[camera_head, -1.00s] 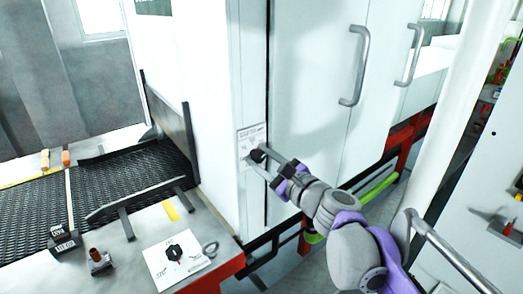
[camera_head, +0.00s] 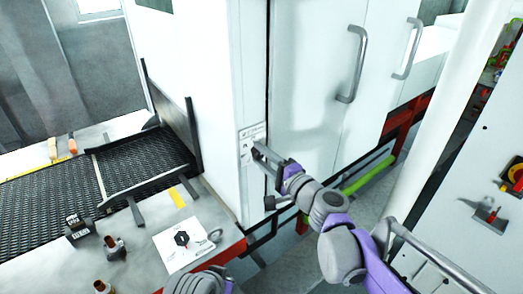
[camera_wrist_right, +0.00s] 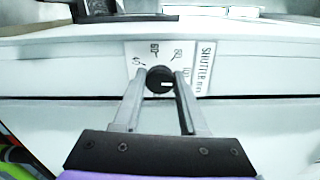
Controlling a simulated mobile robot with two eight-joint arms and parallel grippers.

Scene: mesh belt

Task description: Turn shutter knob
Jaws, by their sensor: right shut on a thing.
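The shutter knob (camera_wrist_right: 160,79) is a round black knob with a white mark, on a white plate (camera_wrist_right: 139,49) lettered "SHUTTER". The plate also shows on the white cabinet's narrow face in the head view (camera_head: 251,132). My right gripper (camera_wrist_right: 161,84) has one finger on each side of the knob and is shut on it. In the head view my right gripper (camera_head: 258,152) reaches the plate from the right and hides the knob. Part of an arm of mine shows at the bottom edge; my left gripper is not seen.
A black mesh belt (camera_head: 50,203) enters the cabinet at left. A white card with a black knob picture (camera_head: 167,252), a dark block (camera_head: 77,229) and small fittings lie on the bench below. Cabinet door handles (camera_head: 357,65) stand out to the right of my arm.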

